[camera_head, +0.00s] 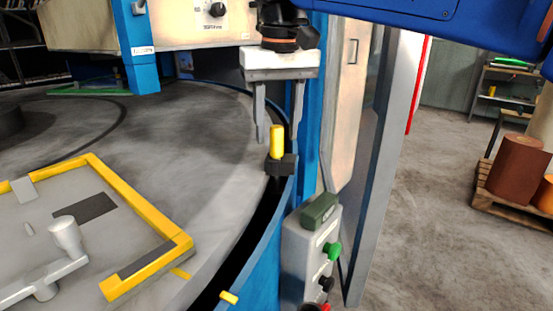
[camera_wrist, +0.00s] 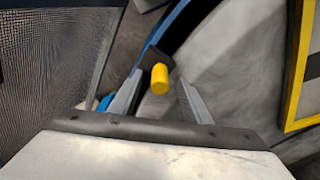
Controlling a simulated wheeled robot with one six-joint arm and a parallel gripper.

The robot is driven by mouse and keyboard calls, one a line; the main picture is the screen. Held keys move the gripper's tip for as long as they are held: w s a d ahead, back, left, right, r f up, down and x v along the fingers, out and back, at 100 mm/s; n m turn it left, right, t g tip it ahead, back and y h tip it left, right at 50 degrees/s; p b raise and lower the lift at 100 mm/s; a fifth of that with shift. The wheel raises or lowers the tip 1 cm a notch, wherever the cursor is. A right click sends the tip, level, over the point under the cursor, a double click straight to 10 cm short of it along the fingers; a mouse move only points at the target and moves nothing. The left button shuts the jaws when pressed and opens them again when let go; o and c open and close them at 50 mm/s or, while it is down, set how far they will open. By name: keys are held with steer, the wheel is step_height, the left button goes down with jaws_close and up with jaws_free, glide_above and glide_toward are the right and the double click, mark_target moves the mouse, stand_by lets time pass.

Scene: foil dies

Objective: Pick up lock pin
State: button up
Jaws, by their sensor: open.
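The lock pin (camera_head: 277,141) is a small yellow cylinder standing upright in a dark holder (camera_head: 281,165) at the rim of the grey round table. In the wrist view the lock pin (camera_wrist: 159,79) shows between the two finger lines, beyond the fingertips. My gripper (camera_head: 277,140) is open, with its two grey fingers pointing down on either side of the pin's line in the head view. In the wrist view my gripper (camera_wrist: 155,90) is empty, with a gap on each side of the pin. I cannot tell whether the fingertips are level with the pin.
A control box (camera_head: 310,255) with green, black and red buttons stands below the holder. A blue post (camera_head: 309,120) rises close behind my gripper. A yellow-edged frame (camera_head: 135,205) lies on the table (camera_head: 195,130) at left. The table's middle is clear.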

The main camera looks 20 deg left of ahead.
steer(key=shift+w+a+f, duration=0.1)
steer(key=shift+w+f, duration=0.05)
steer(key=shift+f, duration=1.2)
jaws_close()
steer(key=shift+r, duration=0.1)
